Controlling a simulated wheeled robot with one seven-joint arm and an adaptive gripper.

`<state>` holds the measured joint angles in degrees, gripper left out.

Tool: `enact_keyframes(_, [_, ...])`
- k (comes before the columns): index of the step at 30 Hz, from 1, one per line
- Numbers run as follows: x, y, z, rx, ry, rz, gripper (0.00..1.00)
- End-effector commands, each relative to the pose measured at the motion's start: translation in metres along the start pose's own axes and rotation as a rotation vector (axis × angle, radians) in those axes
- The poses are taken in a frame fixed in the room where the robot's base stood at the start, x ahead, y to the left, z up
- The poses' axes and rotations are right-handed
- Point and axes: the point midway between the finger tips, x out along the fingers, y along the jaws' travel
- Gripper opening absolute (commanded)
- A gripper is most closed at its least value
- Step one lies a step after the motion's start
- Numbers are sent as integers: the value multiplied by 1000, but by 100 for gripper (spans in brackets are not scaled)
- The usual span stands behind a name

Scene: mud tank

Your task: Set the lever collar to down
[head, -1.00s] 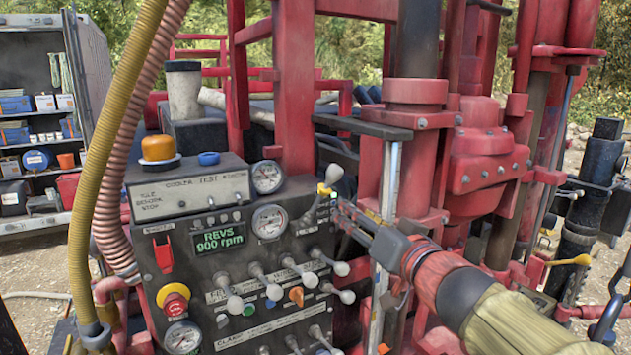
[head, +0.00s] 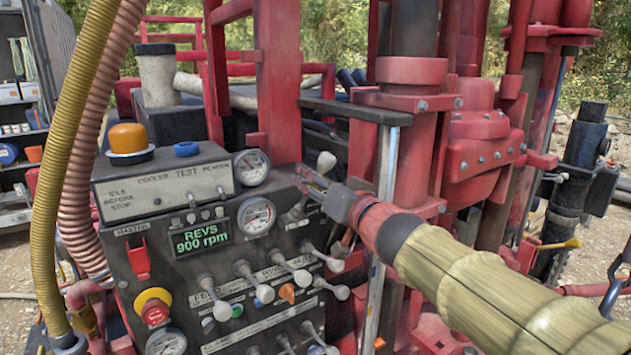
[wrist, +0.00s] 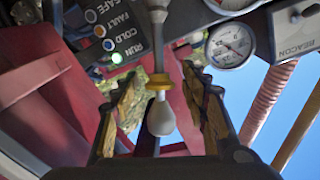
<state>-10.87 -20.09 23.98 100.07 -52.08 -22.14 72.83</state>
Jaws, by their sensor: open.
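The lever shows in the wrist view with a pale rounded knob (wrist: 161,118) and a yellow collar (wrist: 158,82) on its shaft. My gripper (wrist: 160,74) is open, one finger on each side of the collar and knob, with visible gaps to both. In the head view my gripper (head: 309,182) is at the upper right of the control panel, right at this lever. The knob (head: 326,162) shows just above the fingers. The collar is hidden by the fingers in the head view.
The control panel (head: 185,275) carries several other pale-knobbed levers below my gripper, close together. A pressure gauge (head: 256,216) and a red switch (head: 138,262) sit to the left. A red mast column (head: 412,160) stands close on the right. Hoses (head: 48,215) hang at the left.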

Motion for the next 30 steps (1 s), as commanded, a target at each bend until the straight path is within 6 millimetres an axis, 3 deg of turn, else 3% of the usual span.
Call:
enact_keyframes(10, [4,0,1,1,-1,1,44])
enact_keyframes(30, [4,0,1,1,-1,1,6])
